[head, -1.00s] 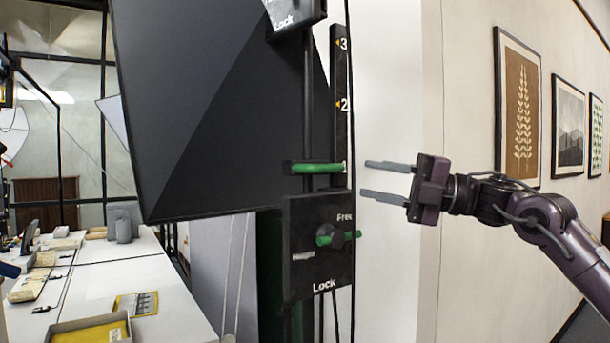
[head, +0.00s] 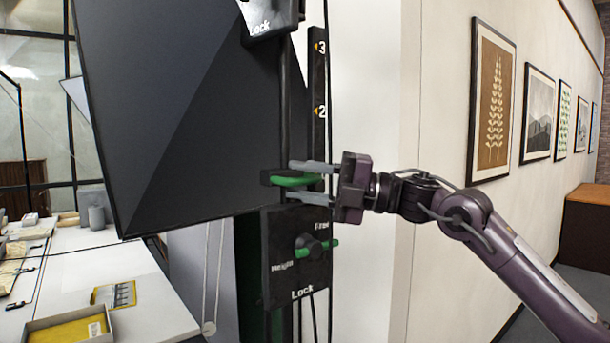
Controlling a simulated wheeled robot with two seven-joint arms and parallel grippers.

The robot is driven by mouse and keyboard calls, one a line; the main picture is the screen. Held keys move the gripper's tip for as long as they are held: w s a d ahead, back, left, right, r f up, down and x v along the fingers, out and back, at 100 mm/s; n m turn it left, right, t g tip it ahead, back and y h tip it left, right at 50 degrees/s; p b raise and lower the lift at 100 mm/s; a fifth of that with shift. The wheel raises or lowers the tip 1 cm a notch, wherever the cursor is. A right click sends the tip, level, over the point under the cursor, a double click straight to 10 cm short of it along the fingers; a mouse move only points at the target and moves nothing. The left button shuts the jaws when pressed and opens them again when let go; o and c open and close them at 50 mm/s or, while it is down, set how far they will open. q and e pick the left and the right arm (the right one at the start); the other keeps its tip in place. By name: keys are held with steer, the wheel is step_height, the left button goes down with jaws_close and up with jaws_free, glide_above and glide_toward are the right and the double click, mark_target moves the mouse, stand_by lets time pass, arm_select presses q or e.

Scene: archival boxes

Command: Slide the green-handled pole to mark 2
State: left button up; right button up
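The green handle (head: 298,180) juts from the dark upright pole (head: 285,110), beside a scale strip (head: 317,75) with marks 2 and 3 showing. The handle sits well below mark 2. My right gripper (head: 289,181) reaches in from the right and is open. One finger is above the handle and one below, with the handle between them; whether either finger touches it I cannot tell. The gripper hides the strip's lower end. Below is a black plate (head: 280,285) labelled Height, Free and Lock, with a green-levered knob (head: 315,246). My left gripper is not in view.
A large dark panel (head: 170,120) stands just left of the pole. Another Lock-labelled plate (head: 268,18) is above. A white table (head: 140,300) with a yellow-lined tray (head: 70,332) is at lower left. Framed pictures (head: 493,100) hang on the right wall.

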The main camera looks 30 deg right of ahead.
jaws_close()
step_height(320, 180, up, 12)
steer(key=p, duration=1.1)
steer(key=shift+r+p, duration=0.15)
steer(key=shift+p, duration=0.15)
jaws_free()
